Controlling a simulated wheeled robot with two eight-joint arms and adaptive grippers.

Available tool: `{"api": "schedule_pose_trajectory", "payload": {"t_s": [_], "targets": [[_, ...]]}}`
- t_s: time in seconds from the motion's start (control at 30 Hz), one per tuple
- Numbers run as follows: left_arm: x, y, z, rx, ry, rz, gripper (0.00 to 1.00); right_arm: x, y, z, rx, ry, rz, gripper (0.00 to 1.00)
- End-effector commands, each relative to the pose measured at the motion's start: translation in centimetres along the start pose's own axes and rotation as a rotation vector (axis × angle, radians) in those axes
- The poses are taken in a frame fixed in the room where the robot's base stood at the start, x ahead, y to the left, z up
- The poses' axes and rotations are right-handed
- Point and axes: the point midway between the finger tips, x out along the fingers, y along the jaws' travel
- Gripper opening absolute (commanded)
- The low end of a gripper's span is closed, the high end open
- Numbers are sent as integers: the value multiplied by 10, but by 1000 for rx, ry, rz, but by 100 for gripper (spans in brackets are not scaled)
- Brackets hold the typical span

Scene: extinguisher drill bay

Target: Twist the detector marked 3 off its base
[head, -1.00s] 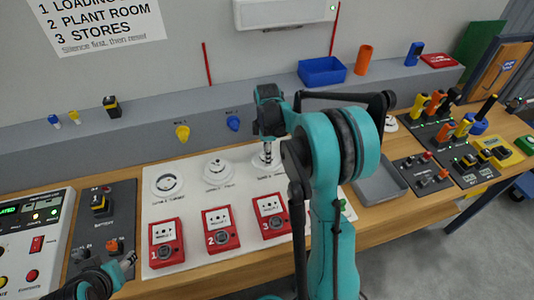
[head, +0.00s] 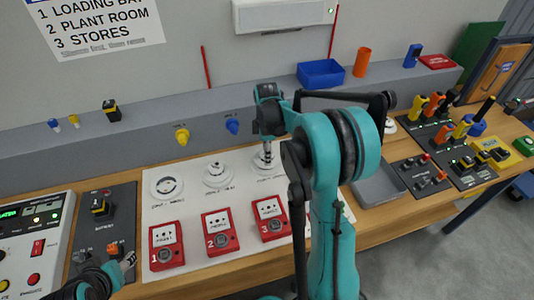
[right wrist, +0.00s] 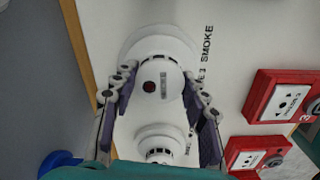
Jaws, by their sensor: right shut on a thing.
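The third detector (head: 262,164), white and round, sits at the right end of the row on the white board (head: 195,205). My right gripper (head: 267,157) points down over it. In the right wrist view my right gripper (right wrist: 158,88) has one finger on each side of the white detector body (right wrist: 160,76), shut on it. The wider round base shows behind it. The body appears seated at its base; I cannot tell whether it has turned. My left gripper (head: 128,262) is at lower left, away from the detectors; its jaws are too small to read.
A middle detector (head: 217,174) and a left round unit (head: 167,184) share the board. Red call points 1 (head: 166,246), 2 (head: 220,231) and 3 (head: 270,217) stand in front. A grey tray (head: 380,187) lies right of my right arm. A blue bin (head: 321,73) is on the ledge.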

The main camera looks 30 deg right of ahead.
Motion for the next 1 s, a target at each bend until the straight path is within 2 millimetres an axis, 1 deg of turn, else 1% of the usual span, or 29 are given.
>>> {"api": "schedule_pose_trajectory", "payload": {"t_s": [1.0], "targets": [[-20,0,-14,0,0,0,51,-34,0,-1,-1,1,0,13]]}}
